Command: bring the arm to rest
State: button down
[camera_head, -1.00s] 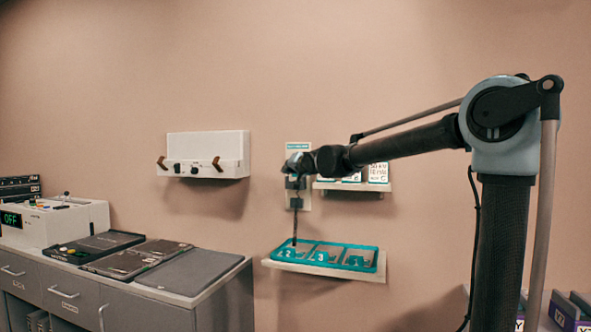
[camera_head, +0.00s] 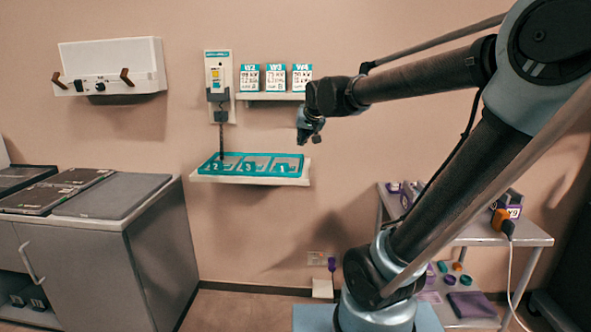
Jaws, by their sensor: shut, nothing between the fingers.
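My gripper (camera_head: 309,138) hangs at the end of my arm, near the middle of the picture. It is small and dark here, shut, with nothing seen in it.
The tray sits on a wall shelf (camera_head: 300,181) below a wall panel (camera_head: 219,70) and a card shelf (camera_head: 270,97). A grey cabinet (camera_head: 85,255) stands left, a white wall box (camera_head: 112,62) above it. A side table (camera_head: 515,233) with several items stands behind my arm at right.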

jog(key=s+d+f+g+h, duration=0.1)
jog(key=s+d+f+g, duration=0.1)
jog(key=s+d+f, duration=0.3)
jog(key=s+d+f+g, duration=0.2)
jog(key=s+d+f, duration=0.4)
jog(key=s+f, duration=0.4)
jog(key=s+d+f+g+h, duration=0.1)
jog(key=s+d+f, duration=0.4)
jog(key=s, duration=0.8)
notch_tip(320, 180, down, 3)
jog(key=shift+s+d+f+g+h, duration=0.2)
jog(key=shift+s+d+g+h, duration=0.15)
jog(key=shift+g, duration=0.55)
jog(key=shift+w+f, duration=0.2)
jog(key=shift+w, duration=0.25)
